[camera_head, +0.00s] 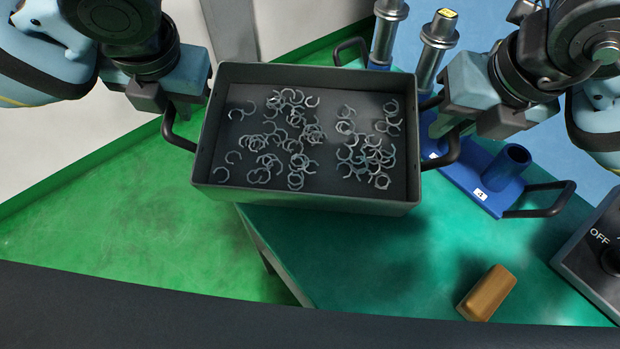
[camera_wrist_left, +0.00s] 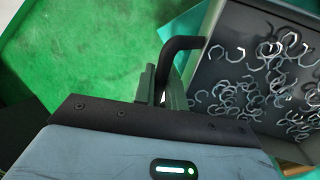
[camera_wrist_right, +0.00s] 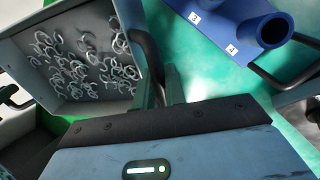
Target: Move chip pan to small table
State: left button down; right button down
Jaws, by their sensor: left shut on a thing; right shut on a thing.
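The chip pan (camera_head: 305,196) is a dark grey rectangular tray with many curled metal chips inside and a black handle at each short end. It sits in the middle of the head view, over the edge of the teal table top (camera_head: 340,250). My left gripper (camera_head: 180,112) is shut on the pan's left handle, which also shows in the left wrist view (camera_wrist_left: 178,55). My right gripper (camera_head: 446,128) is shut on the right handle, also seen in the right wrist view (camera_wrist_right: 150,60). The pan looks roughly level. Whether its underside touches the table is hidden.
A blue fixture (camera_head: 490,182) with a tube, number labels and a black handle stands right of the pan. Metal posts (camera_head: 437,50) rise behind it. A wooden block (camera_head: 487,293) and a control box marked OFF (camera_head: 590,255) are at the lower right. Green floor (camera_head: 110,220) is clear at left.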

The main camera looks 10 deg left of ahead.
pick_arm(q)
jog(key=shift+f, duration=0.2)
pick_arm(e)
jog(key=shift+f, duration=0.2)
pick_arm(q)
jog(key=c, duration=1.5)
grip_release()
pick_arm(e)
jog(key=c, duration=1.5)
grip_release()
jog(key=shift+f, duration=0.1)
pick_arm(q)
jog(key=shift+o, duration=0.2)
jog(key=shift+f, duration=0.1)
pick_arm(e)
jog(key=shift+o, duration=0.2)
pick_arm(q)
jog(key=v, duration=1.2)
pick_arm(e)
jog(key=v, duration=1.2)
